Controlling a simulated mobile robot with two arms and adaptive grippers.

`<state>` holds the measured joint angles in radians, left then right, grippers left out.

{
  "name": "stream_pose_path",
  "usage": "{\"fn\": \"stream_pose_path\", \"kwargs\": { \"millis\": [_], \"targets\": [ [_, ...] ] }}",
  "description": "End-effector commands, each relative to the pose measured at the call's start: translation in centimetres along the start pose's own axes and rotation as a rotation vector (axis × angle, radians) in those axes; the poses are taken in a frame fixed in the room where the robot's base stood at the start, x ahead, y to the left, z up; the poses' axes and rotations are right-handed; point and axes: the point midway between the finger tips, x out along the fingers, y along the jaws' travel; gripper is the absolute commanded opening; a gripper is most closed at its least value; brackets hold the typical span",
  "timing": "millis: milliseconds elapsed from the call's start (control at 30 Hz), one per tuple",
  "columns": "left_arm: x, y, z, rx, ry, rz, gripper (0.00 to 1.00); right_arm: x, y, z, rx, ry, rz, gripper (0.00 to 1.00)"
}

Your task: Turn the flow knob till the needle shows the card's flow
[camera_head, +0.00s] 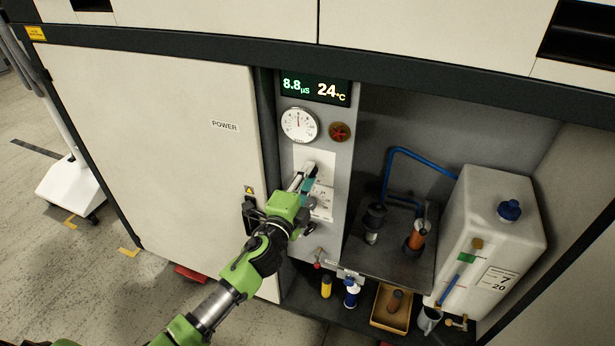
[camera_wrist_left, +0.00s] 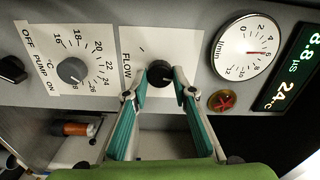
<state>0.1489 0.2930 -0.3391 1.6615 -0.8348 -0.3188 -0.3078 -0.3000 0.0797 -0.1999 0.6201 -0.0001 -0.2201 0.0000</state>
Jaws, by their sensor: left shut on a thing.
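The black flow knob (camera_wrist_left: 160,72) sits on a white plate marked FLOW, between the fingertips of my left gripper (camera_wrist_left: 160,82). The gripper is shut on the knob; in the head view the gripper (camera_head: 307,174) reaches the panel and hides most of the knob. The round l/min gauge (camera_wrist_left: 246,47) has a red needle near 6; in the head view the gauge (camera_head: 299,124) shows its needle pointing almost straight up along the panel. The card (camera_head: 498,280) on the white tank reads 7 above 20. My right gripper is not in view.
A grey temperature knob (camera_wrist_left: 72,71) is beside the flow plate. A red-marked round fitting (camera_head: 339,131) is beside the gauge, under a display (camera_head: 315,89) reading 8.8 µS and 24 °C. The white tank (camera_head: 495,225), blue hose (camera_head: 420,160) and bottles (camera_head: 351,291) stand right of or below the panel.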

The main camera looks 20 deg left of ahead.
Motion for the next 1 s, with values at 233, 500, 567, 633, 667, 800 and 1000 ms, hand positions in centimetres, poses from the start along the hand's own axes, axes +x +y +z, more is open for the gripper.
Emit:
{"fn": "stream_pose_path", "kwargs": {
  "millis": [233,500,567,633,667,800,1000],
  "targets": [
    [0.0,0.0,-0.1,0.0,0.002,0.001,0.03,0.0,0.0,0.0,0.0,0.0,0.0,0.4],
    [0.0,0.0,-0.1,-0.001,0.001,0.001,0.41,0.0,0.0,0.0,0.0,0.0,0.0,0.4],
    [0.0,0.0,0.0,-0.001,0.001,0.001,0.41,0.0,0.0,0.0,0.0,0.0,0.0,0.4],
    [0.0,0.0,0.0,-0.001,0.001,0.001,0.41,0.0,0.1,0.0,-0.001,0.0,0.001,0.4],
    [-0.1,0.1,0.0,-0.001,0.001,0.001,0.41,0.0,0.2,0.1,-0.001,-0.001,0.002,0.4],
    [-1.2,0.1,0.0,-0.002,0.001,0.002,0.41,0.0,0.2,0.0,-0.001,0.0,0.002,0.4],
    [-5.1,0.2,0.0,-0.001,0.001,0.003,0.41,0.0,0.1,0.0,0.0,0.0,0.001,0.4]
  ]
}}
